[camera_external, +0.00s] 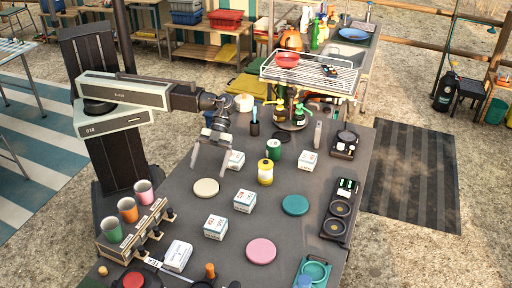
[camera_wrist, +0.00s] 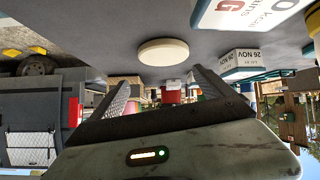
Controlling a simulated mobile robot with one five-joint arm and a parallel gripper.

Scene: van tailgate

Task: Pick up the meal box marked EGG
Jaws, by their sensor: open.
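Several white meal boxes stand on the dark table. One box (camera_external: 236,160) is just right of my gripper, one box (camera_external: 308,161) is farther right, and two boxes (camera_external: 244,201) (camera_external: 215,227) are nearer the camera. Another white box (camera_external: 177,256) lies by the cup rack. Their lettering is too small to read in the external view, so I cannot tell which is EGG. In the wrist view, a box with red lettering (camera_wrist: 235,12) is cut off at the top right, and a box dated 26 NOV (camera_wrist: 243,57) is beyond it. My gripper (camera_external: 209,172) is open and empty above the table.
A cream disc (camera_external: 206,187) lies below my gripper, with teal (camera_external: 295,205) and pink (camera_external: 261,251) discs to the right and nearer. A yellow jar (camera_external: 265,172) and green can (camera_external: 273,149) stand beyond. A rack of cups (camera_external: 128,210) and a hob (camera_external: 340,208) flank the table.

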